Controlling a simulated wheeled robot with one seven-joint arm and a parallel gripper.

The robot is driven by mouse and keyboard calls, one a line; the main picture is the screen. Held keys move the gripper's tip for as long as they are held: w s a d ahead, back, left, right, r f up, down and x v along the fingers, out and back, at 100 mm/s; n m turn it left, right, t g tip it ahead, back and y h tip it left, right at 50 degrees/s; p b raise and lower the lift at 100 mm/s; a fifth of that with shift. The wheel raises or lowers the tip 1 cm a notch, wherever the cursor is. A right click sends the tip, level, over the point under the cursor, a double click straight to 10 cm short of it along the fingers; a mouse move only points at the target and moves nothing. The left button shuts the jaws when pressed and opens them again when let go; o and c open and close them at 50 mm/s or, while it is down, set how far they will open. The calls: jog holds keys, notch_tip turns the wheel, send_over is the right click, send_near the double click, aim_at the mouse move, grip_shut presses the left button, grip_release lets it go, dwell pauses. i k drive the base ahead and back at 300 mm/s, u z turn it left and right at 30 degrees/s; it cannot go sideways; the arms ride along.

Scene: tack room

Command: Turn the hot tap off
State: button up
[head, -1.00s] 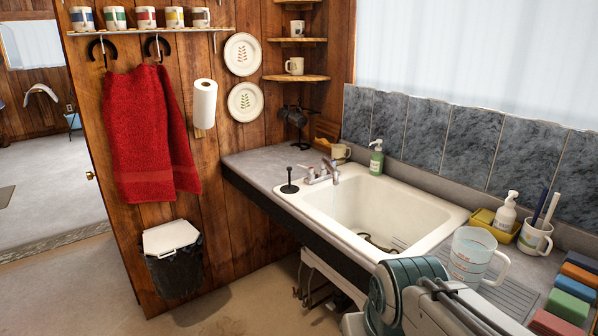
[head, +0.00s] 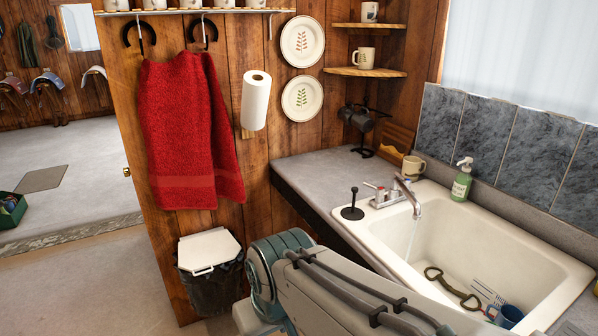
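The chrome tap (head: 405,193) stands at the back left corner of the white sink (head: 550,262), its spout pointing over the basin. A thin stream of water (head: 411,238) falls from the spout. A lever handle with a red mark (head: 376,190) is on the left of the tap. Another handle (head: 404,181) is partly hidden behind the spout. My arm crosses the bottom of the head view, in front of the counter and the sink's near edge. My gripper is out of view.
A mug (head: 413,167) and a green soap bottle (head: 462,180) stand behind the sink. A metal bit (head: 452,288) and a blue cup (head: 509,315) lie in the basin.

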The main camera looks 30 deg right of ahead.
aim_at(380, 191)
jog(key=z, duration=0.1)
jog(key=i, duration=1.4)
jog(key=z, duration=1.25)
jog(key=i, duration=0.7)
jog(key=z, duration=0.55)
